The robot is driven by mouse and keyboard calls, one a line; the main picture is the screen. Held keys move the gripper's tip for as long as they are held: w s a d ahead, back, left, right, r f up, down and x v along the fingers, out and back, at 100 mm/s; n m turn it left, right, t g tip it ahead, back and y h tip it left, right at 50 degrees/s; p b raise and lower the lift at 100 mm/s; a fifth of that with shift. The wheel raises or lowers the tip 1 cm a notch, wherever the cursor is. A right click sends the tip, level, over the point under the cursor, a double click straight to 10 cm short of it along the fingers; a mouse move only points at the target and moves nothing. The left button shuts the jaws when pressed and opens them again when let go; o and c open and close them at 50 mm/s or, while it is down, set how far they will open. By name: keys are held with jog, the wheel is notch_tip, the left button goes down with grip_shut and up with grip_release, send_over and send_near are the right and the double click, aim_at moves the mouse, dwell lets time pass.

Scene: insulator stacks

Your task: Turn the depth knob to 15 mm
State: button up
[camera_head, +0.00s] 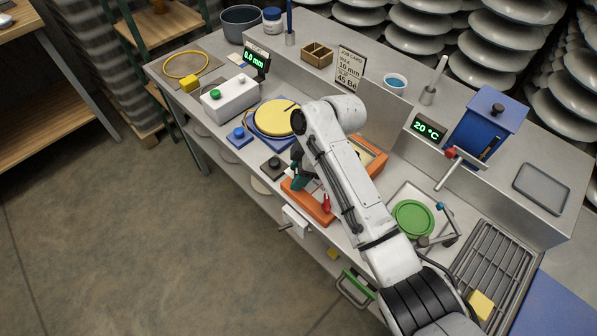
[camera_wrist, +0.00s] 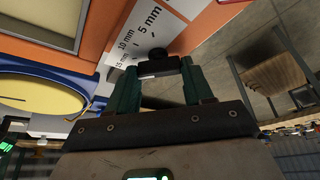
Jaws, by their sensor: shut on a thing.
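The depth knob (camera_wrist: 158,68) is dark with a pale edge and sits between my fingertips in the wrist view. My gripper (camera_wrist: 160,72) has two teal fingers closed on it from both sides. A white scale (camera_wrist: 128,42) beside it carries the marks 5 mm, 10 mm and 15 mm on an orange body. I cannot tell which mark the knob points to. In the head view my gripper (camera_head: 298,181) is at the orange device (camera_head: 308,203), and my arm hides the knob and part of the device.
A job card (camera_head: 348,72) reads 10 mm among its lines. A display (camera_head: 256,60) reads 0.0 mm. A yellow disc on a blue base (camera_head: 253,132) and a dark block (camera_head: 272,168) lie left of my gripper. A red lever (camera_head: 326,203) stands close on the right.

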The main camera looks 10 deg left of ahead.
jog(key=o, duration=1)
jog(key=shift+o, duration=0.2)
jog(key=shift+r, duration=0.1)
jog(key=v, duration=1)
jog(key=shift+d+r+b, duration=0.2)
jog(key=shift+r+b, duration=0.05)
jog(key=shift+b, duration=0.1)
